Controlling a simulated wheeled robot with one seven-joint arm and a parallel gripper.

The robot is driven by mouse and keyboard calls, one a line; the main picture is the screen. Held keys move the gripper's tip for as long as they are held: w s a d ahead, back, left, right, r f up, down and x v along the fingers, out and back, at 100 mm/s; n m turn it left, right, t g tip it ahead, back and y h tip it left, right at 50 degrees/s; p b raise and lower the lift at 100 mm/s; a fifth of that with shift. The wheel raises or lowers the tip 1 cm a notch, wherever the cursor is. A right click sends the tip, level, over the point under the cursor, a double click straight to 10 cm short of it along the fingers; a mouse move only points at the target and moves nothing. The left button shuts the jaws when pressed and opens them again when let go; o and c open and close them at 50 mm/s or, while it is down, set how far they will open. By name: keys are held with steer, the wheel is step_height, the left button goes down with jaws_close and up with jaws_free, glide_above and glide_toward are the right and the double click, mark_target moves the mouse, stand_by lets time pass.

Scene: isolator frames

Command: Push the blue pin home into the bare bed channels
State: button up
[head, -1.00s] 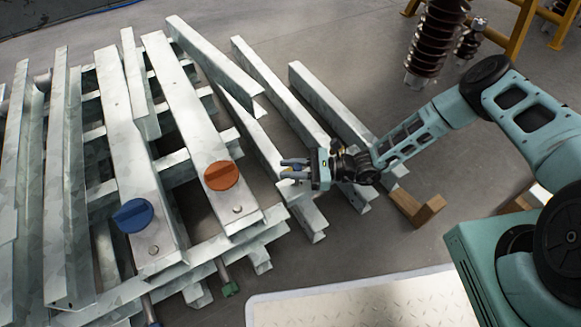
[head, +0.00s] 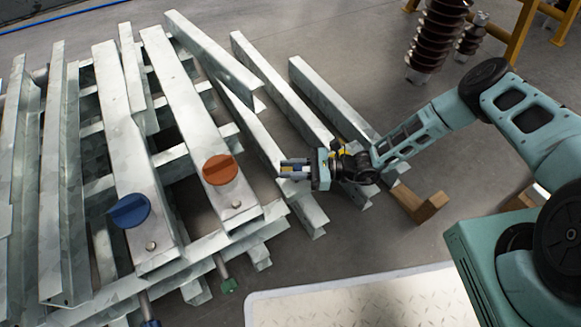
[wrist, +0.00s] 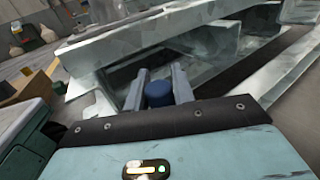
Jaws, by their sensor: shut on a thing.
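My gripper (head: 294,168) is beside the right part of the galvanized steel channels (head: 262,135), its fingers pointing left. In the wrist view my gripper (wrist: 158,92) is shut on a dark blue cylindrical piece (wrist: 158,95), which looks like the blue pin. Only its rounded blue end shows; the rest is hidden. A separate rod with a blue end (head: 151,322) sticks out at the front of the stack, cut by the lower picture edge. A green-ended pin (head: 228,286) sticks out to the right of it.
A blue round knob (head: 130,211) and an orange one (head: 220,169) sit on two channels. A wooden block (head: 428,207) lies below my arm. A pale tread plate (head: 340,300) is at the front. Brown insulators (head: 435,40) and yellow rails (head: 520,30) stand behind.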

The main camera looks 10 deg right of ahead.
steer(key=shift+f+b, duration=0.5)
steer(key=shift+f, duration=0.35)
steer(key=o, duration=1.1)
steer(key=shift+d+r, duration=0.1)
steer(key=d+p, duration=0.2)
steer(key=d, duration=0.3)
steer(key=s+d+p, duration=0.1)
steer(key=d, duration=0.5)
steer(key=s+d+p, duration=0.1)
steer(key=d+p, duration=0.1)
steer(key=d, duration=0.4)
steer(key=shift+s+p, duration=0.1)
steer(key=shift+p, duration=0.2)
steer(key=shift+r, duration=0.1)
